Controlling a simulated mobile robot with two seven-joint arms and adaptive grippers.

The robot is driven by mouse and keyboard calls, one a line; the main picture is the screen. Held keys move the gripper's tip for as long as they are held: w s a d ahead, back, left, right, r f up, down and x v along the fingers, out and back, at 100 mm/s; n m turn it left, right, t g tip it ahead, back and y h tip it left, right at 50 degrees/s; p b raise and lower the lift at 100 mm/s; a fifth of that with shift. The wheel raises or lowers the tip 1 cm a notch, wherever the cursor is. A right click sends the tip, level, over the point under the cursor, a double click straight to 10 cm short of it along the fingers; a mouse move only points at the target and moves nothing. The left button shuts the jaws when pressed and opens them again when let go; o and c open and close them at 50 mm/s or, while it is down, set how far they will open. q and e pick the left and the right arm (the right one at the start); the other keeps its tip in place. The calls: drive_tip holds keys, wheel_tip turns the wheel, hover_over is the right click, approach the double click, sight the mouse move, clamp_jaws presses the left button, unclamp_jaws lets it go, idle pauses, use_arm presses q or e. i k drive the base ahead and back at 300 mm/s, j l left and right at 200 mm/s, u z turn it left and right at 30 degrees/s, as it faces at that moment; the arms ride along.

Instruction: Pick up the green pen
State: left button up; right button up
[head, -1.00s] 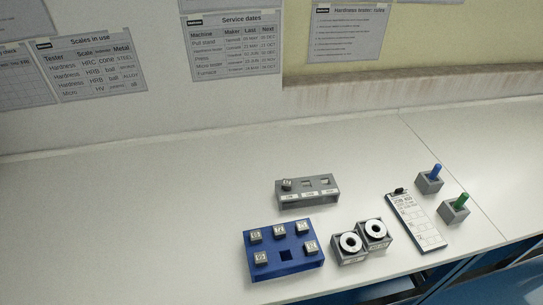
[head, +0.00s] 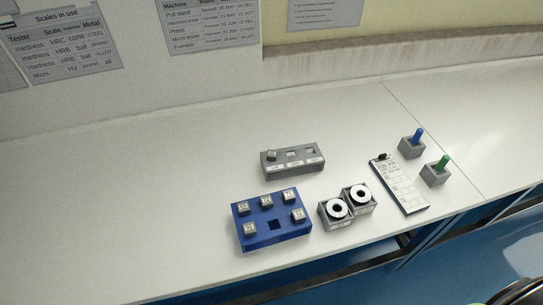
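The green pen (head: 444,162) stands upright, slightly tilted in the picture, in a small grey block holder (head: 434,177) at the right of the bench, near its front edge. Only its upper part shows; the lower end is hidden in the holder. A blue pen (head: 417,135) stands in a like grey holder (head: 411,148) just behind and to the left.
A clipboard (head: 408,193) lies left of the pen holders. The white bench (head: 120,190) is clear at left and far right.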

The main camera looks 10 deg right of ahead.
sight(446, 158)
drive_tip(key=z, duration=1.75)
